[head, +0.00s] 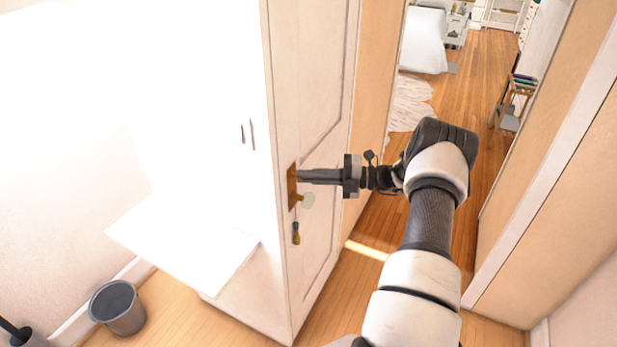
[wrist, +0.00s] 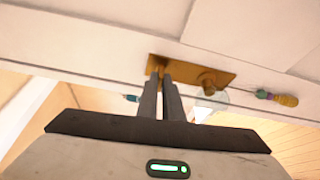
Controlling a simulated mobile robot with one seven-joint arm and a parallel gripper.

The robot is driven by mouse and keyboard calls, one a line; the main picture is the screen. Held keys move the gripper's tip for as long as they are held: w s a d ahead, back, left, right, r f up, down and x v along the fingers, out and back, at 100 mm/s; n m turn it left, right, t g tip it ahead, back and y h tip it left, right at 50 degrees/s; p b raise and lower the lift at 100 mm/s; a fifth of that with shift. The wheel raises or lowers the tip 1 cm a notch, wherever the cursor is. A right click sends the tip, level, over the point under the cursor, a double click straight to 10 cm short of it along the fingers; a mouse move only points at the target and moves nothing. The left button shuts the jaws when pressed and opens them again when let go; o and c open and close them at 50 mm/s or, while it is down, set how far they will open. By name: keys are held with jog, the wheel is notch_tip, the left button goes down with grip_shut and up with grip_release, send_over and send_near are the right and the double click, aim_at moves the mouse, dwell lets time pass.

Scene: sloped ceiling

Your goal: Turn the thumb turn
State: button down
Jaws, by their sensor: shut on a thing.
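A brass lock plate (head: 292,187) is on the door (head: 308,90) in the head view. It also shows in the wrist view (wrist: 195,70), with a pale, clear-looking knob (wrist: 208,102) on its right part. The thumb turn (wrist: 161,69) is a small brass piece at the plate's left part, mostly hidden by my fingertips. My gripper (wrist: 164,80) is shut on it, its two dark fingers close together and reaching the plate. In the head view my gripper (head: 300,176) meets the plate from the right, just above the knob (head: 307,200).
A small dark and yellow object (head: 295,233) is on the door below the plate. A white board (head: 185,240) and a grey bin (head: 117,307) are left of the door. An opening onto wooden floor (head: 460,90) and a wall edge (head: 545,150) lie to the right.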

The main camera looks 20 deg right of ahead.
jog(key=c, duration=1.9)
grip_release()
jog(key=b+v, duration=0.3)
jog(key=v, duration=1.4)
jog(key=shift+d, duration=0.25)
